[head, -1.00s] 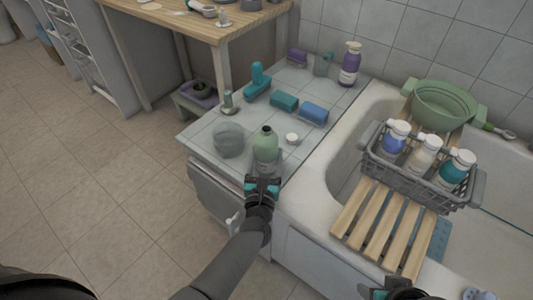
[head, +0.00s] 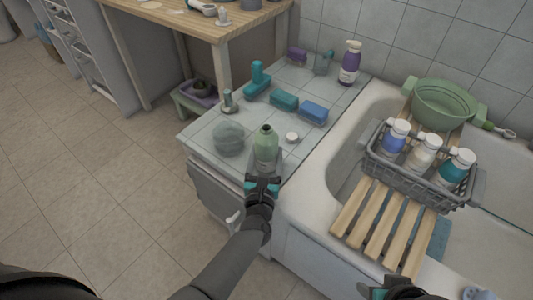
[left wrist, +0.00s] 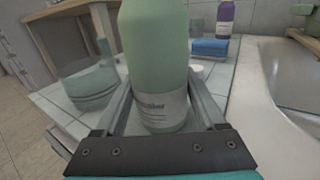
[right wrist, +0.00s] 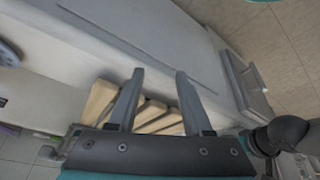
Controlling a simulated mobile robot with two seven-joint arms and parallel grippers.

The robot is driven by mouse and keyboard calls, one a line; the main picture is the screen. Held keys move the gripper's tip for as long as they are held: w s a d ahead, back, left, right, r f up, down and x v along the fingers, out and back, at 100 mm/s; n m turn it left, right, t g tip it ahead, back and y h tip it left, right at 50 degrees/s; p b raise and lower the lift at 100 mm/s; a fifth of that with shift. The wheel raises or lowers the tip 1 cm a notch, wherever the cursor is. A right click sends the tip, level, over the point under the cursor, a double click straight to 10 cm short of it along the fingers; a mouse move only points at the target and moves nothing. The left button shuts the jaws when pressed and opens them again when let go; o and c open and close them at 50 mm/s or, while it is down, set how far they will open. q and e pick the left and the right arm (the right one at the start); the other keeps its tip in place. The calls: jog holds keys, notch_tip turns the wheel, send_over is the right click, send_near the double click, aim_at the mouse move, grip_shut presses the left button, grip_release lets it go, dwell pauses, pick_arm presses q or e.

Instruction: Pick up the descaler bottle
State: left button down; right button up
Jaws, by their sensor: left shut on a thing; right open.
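The descaler bottle (head: 266,146) is pale green with a dark top and a white label. It is upright at the front of the tiled counter; I cannot tell if its base touches the tiles. In the left wrist view the bottle (left wrist: 155,55) fills the space between the fingers, its label partly legible. My left gripper (head: 263,180) is shut on the bottle, low on its body. My right gripper (right wrist: 157,75) is open and empty, near the front of the tub, with wooden slats beyond its fingers.
A clear rounded container (head: 229,139) stands left of the bottle, and a small white disc (head: 292,137) lies to its right. Sponges (head: 313,112) and a purple bottle (head: 349,64) are farther back.

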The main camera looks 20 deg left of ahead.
aim_at(267, 130)
pick_arm(q)
jog(key=shift+r, duration=0.55)
notch_tip(267, 130, up, 8)
jog(key=p, duration=0.5)
jog(key=shift+r+p, duration=0.5)
jog(key=shift+r, duration=0.05)
pick_arm(e)
jog(key=s+f+g, duration=0.2)
jog(key=s+f, duration=0.2)
jog(key=f, duration=0.8)
jog(key=shift+d, duration=0.35)
jog(key=shift+f, duration=0.1)
pick_arm(q)
jog(key=c, duration=0.5)
grip_release()
grip_shut()
